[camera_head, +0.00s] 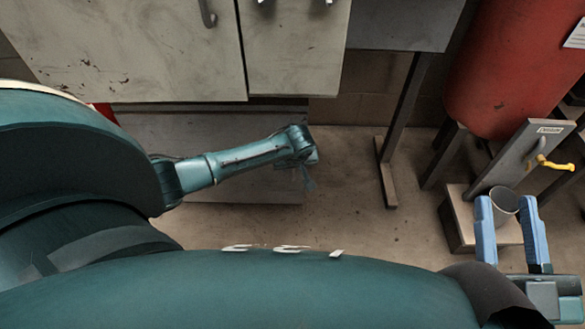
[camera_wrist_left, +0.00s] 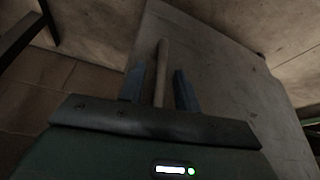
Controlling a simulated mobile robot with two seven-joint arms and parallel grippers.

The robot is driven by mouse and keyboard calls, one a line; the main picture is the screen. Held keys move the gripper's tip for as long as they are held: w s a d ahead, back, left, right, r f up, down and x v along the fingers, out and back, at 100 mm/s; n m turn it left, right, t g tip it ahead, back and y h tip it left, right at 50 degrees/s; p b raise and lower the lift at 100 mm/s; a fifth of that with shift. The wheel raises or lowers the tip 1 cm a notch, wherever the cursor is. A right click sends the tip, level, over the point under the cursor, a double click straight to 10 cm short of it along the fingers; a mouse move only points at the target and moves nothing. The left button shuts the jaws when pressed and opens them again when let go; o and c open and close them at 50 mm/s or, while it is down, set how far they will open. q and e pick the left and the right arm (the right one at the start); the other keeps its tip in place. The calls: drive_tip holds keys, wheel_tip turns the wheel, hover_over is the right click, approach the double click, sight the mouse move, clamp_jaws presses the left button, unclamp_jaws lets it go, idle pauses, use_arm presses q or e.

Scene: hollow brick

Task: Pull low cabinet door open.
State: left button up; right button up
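The low cabinet door (camera_wrist_left: 222,75) is a worn grey panel that fills the middle of the left wrist view. Its upright bar handle (camera_wrist_left: 162,50) lies between the two blue fingers of my left gripper (camera_wrist_left: 159,75), with a visible gap on either side. Contact with the handle cannot be made out. In the head view my left gripper (camera_head: 309,180) is small and dark, low beside the grey panel under the pale cabinet (camera_head: 150,50); the handle is hidden there. My right gripper (camera_head: 507,203) has its blue fingers spread at the lower right.
A grey cylinder (camera_head: 505,198) shows between and beyond the right fingers, near a low box (camera_head: 458,218). A grey panel with a yellow lever (camera_head: 553,164) and a red tank (camera_head: 505,65) stand at right. A metal table leg (camera_head: 400,115) is right of my left arm. Floor between is clear.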

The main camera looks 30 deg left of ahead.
use_arm(q)
drive_tip(key=shift+w+f, duration=0.15)
drive_tip(key=shift+f, duration=0.05)
drive_tip(key=shift+c, duration=0.3)
clamp_jaws()
